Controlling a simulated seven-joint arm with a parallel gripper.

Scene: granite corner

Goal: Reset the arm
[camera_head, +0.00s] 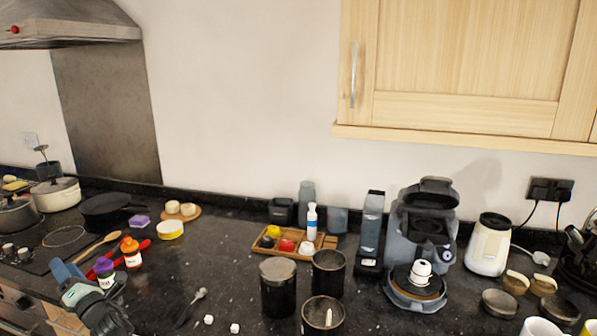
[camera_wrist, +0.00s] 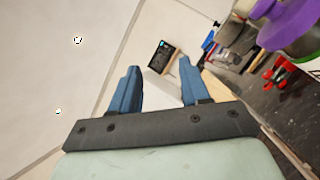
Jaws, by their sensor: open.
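My gripper (camera_head: 70,274) is at the lower left in the head view, by the front edge of the counter. In the wrist view its two blue fingers (camera_wrist: 161,82) stand apart with nothing held between them. A purple-capped bottle (camera_head: 104,271) is close beside the gripper on its right. Its purple top (camera_wrist: 285,22) also shows large at the upper right of the wrist view. I cannot tell whether gripper and bottle touch.
An orange-topped bottle (camera_head: 131,253), a red utensil (camera_head: 140,248) and a wooden spoon (camera_head: 98,245) lie near. Pots (camera_head: 57,194) stand on the hob behind. Dark canisters (camera_head: 278,287) and a coffee machine (camera_head: 420,240) stand farther right. Counter left of the canisters is mostly clear.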

